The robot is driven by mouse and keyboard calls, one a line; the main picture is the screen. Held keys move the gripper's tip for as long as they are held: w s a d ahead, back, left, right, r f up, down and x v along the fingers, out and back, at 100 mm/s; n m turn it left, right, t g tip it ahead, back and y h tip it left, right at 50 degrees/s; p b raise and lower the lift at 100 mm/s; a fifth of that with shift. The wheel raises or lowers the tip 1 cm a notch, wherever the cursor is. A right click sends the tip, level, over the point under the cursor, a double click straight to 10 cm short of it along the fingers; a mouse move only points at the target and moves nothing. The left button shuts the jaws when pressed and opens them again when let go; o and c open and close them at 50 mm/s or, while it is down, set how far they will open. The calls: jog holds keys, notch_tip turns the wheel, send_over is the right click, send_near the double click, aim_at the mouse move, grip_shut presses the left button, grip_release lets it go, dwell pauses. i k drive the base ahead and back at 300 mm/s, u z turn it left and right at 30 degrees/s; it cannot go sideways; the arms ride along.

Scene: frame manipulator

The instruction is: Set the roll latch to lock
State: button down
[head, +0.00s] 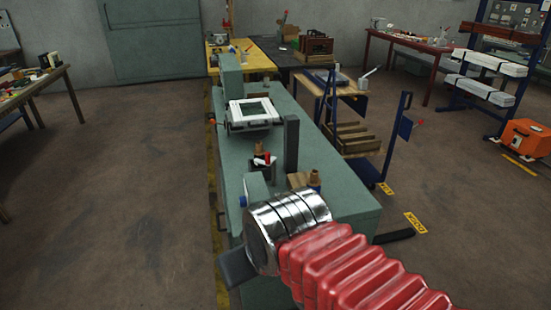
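A white square frame (254,112) with a dark green centre sits tilted on a dark mount on the long green bench (232,160). A small orange-tipped part (212,121) sticks out at the bench's left side by the frame. I cannot pick out the roll latch or its setting at this size. My gripper (238,268) is the dark piece past the silver cuff of my red-sleeved arm, low in the picture. It is at the near end of the bench, well short of the frame. Its fingers cannot be told apart.
Small red, white and brown items (262,160) lie nearer on the bench. A blue trolley (394,135) stands to the right. The floor left of the bench is clear.

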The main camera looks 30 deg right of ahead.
aim_at(269, 160)
jog(key=u, duration=0.05)
jog(key=i, duration=1)
jog(key=z, duration=0.05)
